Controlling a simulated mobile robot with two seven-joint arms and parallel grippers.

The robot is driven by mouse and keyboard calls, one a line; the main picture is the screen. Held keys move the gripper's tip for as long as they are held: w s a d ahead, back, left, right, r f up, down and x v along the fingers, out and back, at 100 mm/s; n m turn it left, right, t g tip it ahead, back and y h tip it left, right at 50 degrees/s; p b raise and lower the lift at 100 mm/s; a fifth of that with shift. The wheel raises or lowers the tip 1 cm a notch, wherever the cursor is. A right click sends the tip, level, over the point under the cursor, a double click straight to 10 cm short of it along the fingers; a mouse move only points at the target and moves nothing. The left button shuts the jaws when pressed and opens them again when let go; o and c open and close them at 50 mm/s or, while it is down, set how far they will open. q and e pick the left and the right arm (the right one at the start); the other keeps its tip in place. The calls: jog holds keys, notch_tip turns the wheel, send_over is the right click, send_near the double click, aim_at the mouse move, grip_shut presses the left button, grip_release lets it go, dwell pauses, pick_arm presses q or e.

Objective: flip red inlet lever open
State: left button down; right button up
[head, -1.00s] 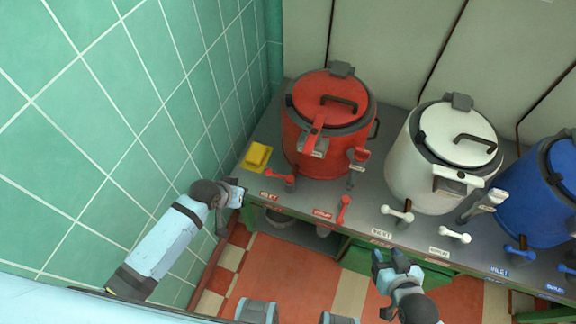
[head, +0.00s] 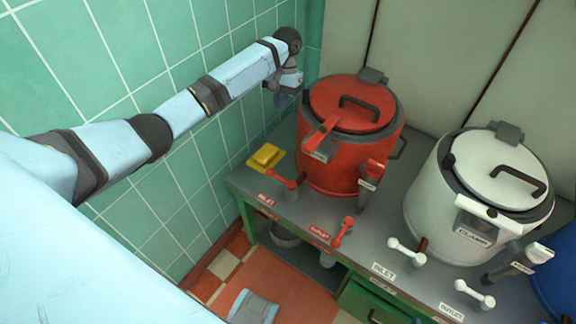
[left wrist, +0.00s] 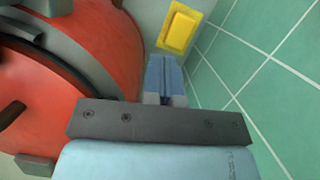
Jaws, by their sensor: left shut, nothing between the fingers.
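The red kettle (head: 345,160) stands at the left end of the counter. Its red inlet lever (head: 283,180) sits at the kettle's front left, above the INLET label; I do not see it in the left wrist view. My left gripper (head: 281,101) is up by the tiled wall, left of the red kettle's lid, above and behind the lever and apart from it. In the left wrist view its fingers (left wrist: 165,75) are shut and empty beside the red kettle wall (left wrist: 110,50). My right gripper is out of view.
A yellow block (head: 265,157) lies on the counter behind the inlet lever. The red outlet lever (head: 343,232) is at the front edge. A white kettle (head: 470,220) stands to the right. The tiled wall (head: 170,60) bounds the left side.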

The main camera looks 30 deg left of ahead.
pick_arm(q)
jog(key=shift+w+a+r, duration=0.15)
jog(key=shift+r, duration=0.15)
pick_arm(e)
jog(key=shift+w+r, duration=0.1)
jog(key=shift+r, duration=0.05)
pick_arm(q)
jog(key=b, duration=0.4)
send_near(281, 178)
jog(key=a+f, duration=0.5)
jog(key=f, duration=0.2)
jog(key=shift+w+d+r, duration=0.15)
jog(key=shift+w+d, duration=0.05)
jog(key=shift+w, duration=0.25)
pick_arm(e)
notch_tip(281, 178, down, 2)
pick_arm(q)
jog(key=shift+s+a+r+n+p, duration=0.15)
jog(key=shift+s+n+p, duration=0.3)
jog(key=shift+p, duration=0.8)
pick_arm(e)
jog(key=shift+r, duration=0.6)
pick_arm(q)
jog(key=shift+p, duration=0.4)
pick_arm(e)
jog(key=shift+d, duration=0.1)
